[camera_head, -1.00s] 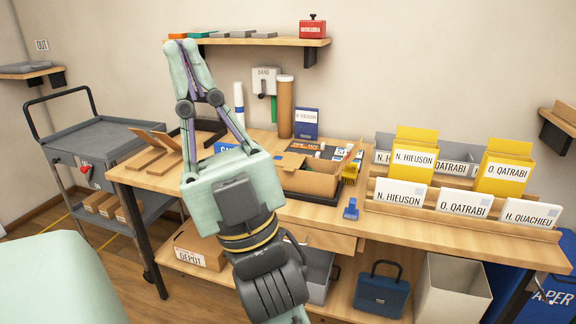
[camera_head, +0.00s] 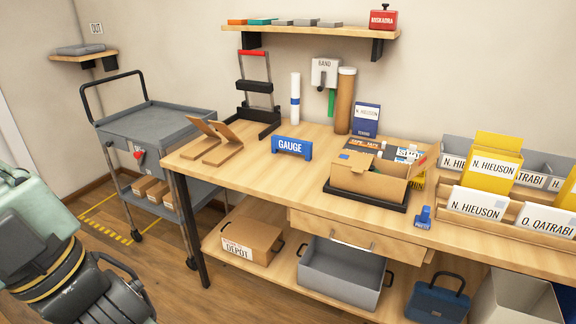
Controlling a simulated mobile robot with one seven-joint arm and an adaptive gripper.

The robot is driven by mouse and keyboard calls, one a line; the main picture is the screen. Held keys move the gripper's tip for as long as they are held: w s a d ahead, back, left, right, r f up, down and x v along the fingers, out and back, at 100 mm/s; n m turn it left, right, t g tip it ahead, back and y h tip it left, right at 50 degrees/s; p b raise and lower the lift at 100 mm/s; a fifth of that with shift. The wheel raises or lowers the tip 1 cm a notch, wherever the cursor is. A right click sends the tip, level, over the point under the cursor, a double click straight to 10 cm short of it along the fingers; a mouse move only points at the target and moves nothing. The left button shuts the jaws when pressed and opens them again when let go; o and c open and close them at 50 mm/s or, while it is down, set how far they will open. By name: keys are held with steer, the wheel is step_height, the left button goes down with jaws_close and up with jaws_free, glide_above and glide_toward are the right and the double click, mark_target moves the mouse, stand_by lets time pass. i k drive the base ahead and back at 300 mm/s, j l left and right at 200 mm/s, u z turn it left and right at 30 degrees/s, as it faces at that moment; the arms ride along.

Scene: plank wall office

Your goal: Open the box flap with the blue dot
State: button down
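A brown cardboard box (camera_head: 366,179) stands on a black tray (camera_head: 353,196) on the workbench. A flap (camera_head: 356,159) on its left side lies low over the opening and carries a small bluish mark (camera_head: 344,156), too small to tell for sure as the blue dot. The right flap (camera_head: 421,162) stands up at a tilt.
A blue GAUGE sign (camera_head: 291,147) stands left of the box, with bare bench between. A blue stamp (camera_head: 423,217) stands at its front right. Card holders with yellow boxes (camera_head: 494,162) are to the right. A grey cart (camera_head: 155,128) is left of the bench.

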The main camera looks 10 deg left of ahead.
mark_target(359, 163)
steer(key=i+l+z, duration=0.15)
steer(key=i+z, duration=0.5)
steer(key=z, duration=0.2)
